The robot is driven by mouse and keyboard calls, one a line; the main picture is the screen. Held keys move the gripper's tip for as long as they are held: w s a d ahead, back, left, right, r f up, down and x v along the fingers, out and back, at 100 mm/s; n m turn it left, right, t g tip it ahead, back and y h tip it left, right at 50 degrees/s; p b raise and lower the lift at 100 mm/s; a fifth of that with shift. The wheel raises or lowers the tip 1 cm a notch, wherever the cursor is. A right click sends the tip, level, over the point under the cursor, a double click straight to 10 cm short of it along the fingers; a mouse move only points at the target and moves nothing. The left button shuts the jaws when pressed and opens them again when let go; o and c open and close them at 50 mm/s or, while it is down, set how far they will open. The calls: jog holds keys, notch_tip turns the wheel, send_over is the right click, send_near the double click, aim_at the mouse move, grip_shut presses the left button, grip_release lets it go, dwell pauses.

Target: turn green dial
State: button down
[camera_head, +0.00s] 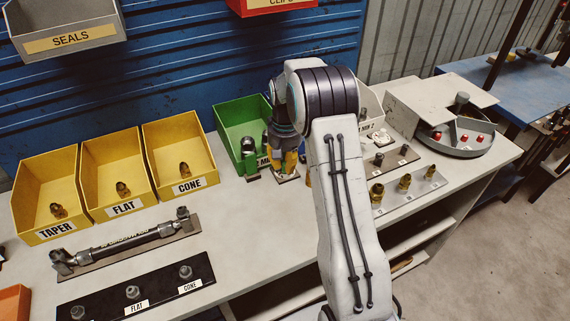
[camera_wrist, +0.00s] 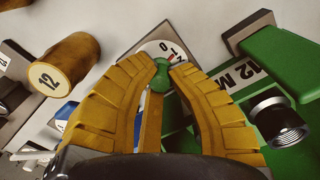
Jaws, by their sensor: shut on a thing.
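The green dial (camera_wrist: 160,75) is a small green knob in front of a square plate with a white, numbered face (camera_wrist: 158,48); a red mark shows on that face. My gripper (camera_wrist: 164,67) has two ribbed yellow fingers, one on each side of the green knob, and is shut on it. In the head view my gripper (camera_head: 284,163) points down at the bench, just right of the green bin (camera_head: 226,122). The plate edge shows under the fingers there, but the knob itself is hidden by my gripper.
The green bin's label (camera_wrist: 243,76) and a threaded metal fitting (camera_wrist: 283,120) are close on the right in the wrist view. A brass cylinder marked 12 (camera_wrist: 66,70) stands on the left. Yellow bins (camera_head: 117,178) line the bench's left; a round tray (camera_head: 462,138) stands right.

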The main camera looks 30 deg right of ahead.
jog(key=shift+m, duration=2.7)
jog(key=c, duration=1.2)
grip_release()
